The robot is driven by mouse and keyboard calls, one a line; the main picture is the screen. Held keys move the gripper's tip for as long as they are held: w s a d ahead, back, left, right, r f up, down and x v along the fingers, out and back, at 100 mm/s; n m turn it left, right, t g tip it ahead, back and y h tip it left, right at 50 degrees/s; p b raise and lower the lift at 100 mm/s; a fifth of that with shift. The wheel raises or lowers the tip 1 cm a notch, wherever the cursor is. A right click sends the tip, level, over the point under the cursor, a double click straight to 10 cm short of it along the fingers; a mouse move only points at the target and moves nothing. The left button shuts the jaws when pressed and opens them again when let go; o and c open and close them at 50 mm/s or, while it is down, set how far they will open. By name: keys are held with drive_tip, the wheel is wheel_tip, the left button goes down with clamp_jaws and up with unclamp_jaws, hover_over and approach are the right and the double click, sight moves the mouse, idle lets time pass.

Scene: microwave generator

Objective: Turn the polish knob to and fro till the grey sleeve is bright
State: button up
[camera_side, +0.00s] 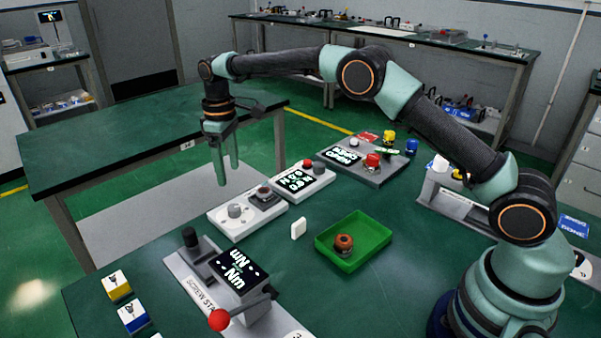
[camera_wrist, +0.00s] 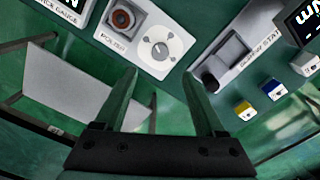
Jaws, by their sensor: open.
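The polish station is a white box (camera_side: 240,223) near the table's far edge; its POLISH label shows in the wrist view (camera_wrist: 115,42). The polish knob (camera_side: 236,210) is a pale round dial with a dark mark in the wrist view (camera_wrist: 160,46). Beside it, a round part with a grey rim and reddish-brown centre (camera_wrist: 122,20) sits on a dark square; it shows small in the side view (camera_side: 264,192). I cannot tell how bright its grey is. My gripper (camera_side: 228,174) is open and empty, pointing down above the station, apart from the knob.
A green tray (camera_side: 372,254) holds a brown ring-shaped part (camera_side: 344,243). A small white block (camera_side: 298,229) stands between tray and station. The screw station (camera_side: 200,262) with a red-balled lever (camera_side: 219,320) is nearer the camera. A gauge box (camera_side: 318,174) stands behind.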

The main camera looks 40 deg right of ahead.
drive_tip(key=shift+r, duration=0.75)
drive_tip(key=m+t, duration=0.4)
approach(234, 208)
drive_tip(key=shift+t+y, duration=0.3)
drive_tip(key=shift+y, duration=0.1)
drive_tip(key=x, duration=0.5)
drive_tip(key=d+x, duration=0.1)
drive_tip(key=x, duration=0.2)
drive_tip(key=shift+a+f, duration=0.1)
drive_tip(key=shift+f, duration=0.35)
clamp_jaws()
drive_tip(key=shift+a+m, duration=0.1)
drive_tip(key=shift+m, duration=0.8)
